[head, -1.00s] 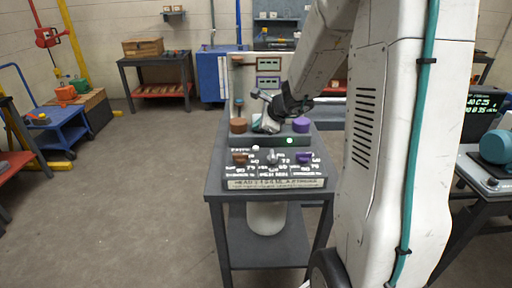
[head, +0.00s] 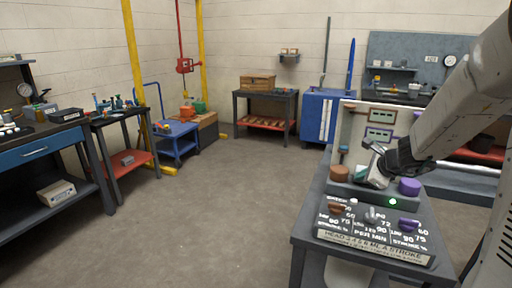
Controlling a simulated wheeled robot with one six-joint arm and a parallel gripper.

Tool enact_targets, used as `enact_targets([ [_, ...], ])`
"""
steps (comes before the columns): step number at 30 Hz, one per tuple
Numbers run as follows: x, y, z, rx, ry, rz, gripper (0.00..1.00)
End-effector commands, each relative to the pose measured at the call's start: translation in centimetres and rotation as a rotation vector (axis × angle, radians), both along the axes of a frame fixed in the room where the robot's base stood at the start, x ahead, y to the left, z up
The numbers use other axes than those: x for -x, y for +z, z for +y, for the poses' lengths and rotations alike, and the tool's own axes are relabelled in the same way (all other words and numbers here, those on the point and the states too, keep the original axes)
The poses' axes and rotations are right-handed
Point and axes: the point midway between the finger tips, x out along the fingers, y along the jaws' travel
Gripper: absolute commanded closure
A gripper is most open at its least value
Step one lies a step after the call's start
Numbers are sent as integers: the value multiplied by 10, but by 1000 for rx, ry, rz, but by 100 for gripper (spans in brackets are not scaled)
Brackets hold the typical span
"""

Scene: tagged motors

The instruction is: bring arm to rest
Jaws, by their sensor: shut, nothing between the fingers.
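My arm comes in from the right edge in the head view and reaches down to the left. My gripper (head: 372,166) is at its end, over the back part of a control panel on a dark table. It is shut, with no object seen in it. It lies between a brown knob (head: 339,173) and a purple knob (head: 409,187). I cannot tell whether it touches the panel. The sloped front panel (head: 375,236) carries white lettering and several small knobs. A green light (head: 393,202) glows on it.
Open floor (head: 215,210) lies left of the panel's table (head: 305,239). A blue cart (head: 177,141), a dark bench with a wooden box (head: 257,82) and a blue cabinet (head: 325,116) stand along the back. A workbench with a blue drawer (head: 38,151) is at the left.

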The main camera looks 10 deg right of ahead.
Motion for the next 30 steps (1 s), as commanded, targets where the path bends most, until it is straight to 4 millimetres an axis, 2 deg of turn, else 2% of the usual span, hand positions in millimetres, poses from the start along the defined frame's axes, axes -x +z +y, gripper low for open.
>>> enact_targets([
  [4, 12, -8, 23, 38, 186, 19, 100],
  [8, 47, -2, 66, 124, 494, 43, 100],
  [12, 105, 18, 124, 258, 908, 70, 100],
  [14, 134, 27, 144, 321, 1078, 89, 100],
  [15, 155, 32, 156, 364, 1190, 103, 100],
  [18, 207, 44, 175, 480, 1452, 153, 100],
  [21, 255, 54, 183, 603, 1676, 214, 100],
  [24, 294, 64, 182, 730, 1847, 278, 100],
  [27, 321, 73, 179, 853, 1950, 321, 100],
  [30, 334, 81, 180, 956, 1988, 322, 100],
])
